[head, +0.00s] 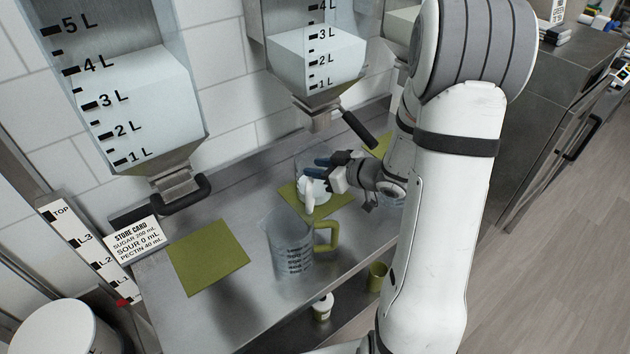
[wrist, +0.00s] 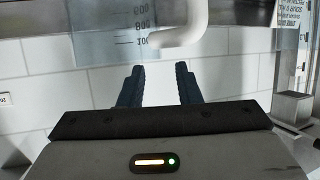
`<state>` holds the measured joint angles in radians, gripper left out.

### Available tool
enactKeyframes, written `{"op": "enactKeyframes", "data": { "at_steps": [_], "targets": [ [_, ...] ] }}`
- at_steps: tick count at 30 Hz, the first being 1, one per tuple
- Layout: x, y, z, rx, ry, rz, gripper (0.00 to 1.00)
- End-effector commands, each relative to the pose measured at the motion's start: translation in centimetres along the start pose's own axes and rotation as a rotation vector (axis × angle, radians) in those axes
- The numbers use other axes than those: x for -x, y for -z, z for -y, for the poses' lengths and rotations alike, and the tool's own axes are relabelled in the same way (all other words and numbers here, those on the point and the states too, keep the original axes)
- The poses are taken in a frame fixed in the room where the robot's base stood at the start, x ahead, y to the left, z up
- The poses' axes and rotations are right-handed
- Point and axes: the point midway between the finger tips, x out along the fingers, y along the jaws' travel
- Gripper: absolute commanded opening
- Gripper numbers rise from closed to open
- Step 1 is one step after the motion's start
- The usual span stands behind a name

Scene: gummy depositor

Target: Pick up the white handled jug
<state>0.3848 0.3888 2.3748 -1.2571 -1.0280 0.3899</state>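The white handled jug (head: 311,190) is clear-bodied and stands on an olive mat on the steel counter, partly hidden by my gripper in the head view. In the wrist view its thick white handle (wrist: 182,25) curves in at the top, beside clear wall with dark volume marks. My gripper (head: 322,167) is close to this jug, with blue fingers. In the wrist view the two fingers (wrist: 159,85) are apart with nothing between them, and the handle appears just beyond their tips. I cannot tell whether a finger touches it.
A clear jug with an olive handle (head: 290,247) stands nearer on the counter. An empty olive mat (head: 207,263) lies at left. Wall hoppers with dark levers (head: 358,130) hang above. Small cups (head: 377,276) stand on the lower shelf. A store card (head: 131,240) stands at left.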

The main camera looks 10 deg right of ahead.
Motion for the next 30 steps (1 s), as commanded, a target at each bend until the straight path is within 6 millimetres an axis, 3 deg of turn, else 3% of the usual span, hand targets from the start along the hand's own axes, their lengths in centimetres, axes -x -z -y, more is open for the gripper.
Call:
{"op": "enactKeyframes", "data": {
  "at_steps": [9, 17, 28, 30],
  "targets": [
    [-4.2, 0.0, 0.0, -0.001, 0.002, 0.001, 0.30],
    [-4.4, 0.0, -0.1, -0.001, -0.002, 0.000, 0.30],
    [-4.3, 0.0, -0.1, -0.001, -0.002, 0.000, 0.00],
    [-4.3, 0.0, -0.1, -0.001, -0.002, 0.000, 0.00]
  ]
}}
